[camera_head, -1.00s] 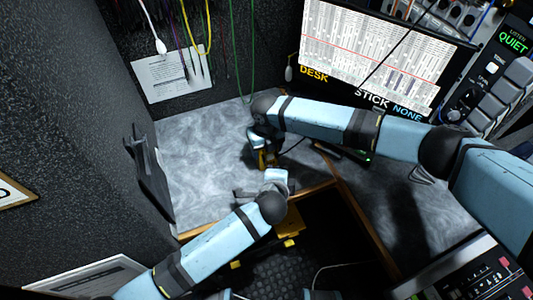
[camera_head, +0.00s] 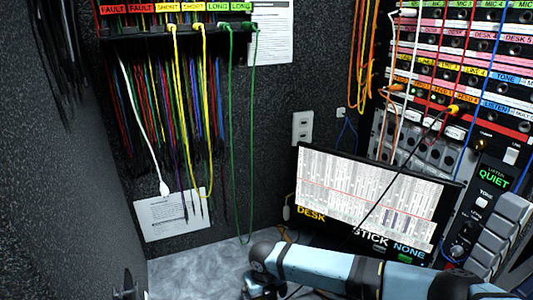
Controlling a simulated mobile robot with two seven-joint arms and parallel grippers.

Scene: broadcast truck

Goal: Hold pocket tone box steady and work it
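I cannot make out the pocket tone box in this view. My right arm (camera_head: 320,268) comes in from the right along the bottom edge and bends down at its wrist. Its gripper fingers lie below the frame, so what they do is hidden. Only a strip of the grey marbled desk top (camera_head: 195,272) shows at the bottom.
A tilted screen (camera_head: 370,195) labelled DESK, STICK and NONE stands behind my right arm. A patch panel (camera_head: 455,70) with cables fills the right. Coloured cords (camera_head: 165,110) hang at the back left above a paper sheet (camera_head: 172,215). A dark wall is at left.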

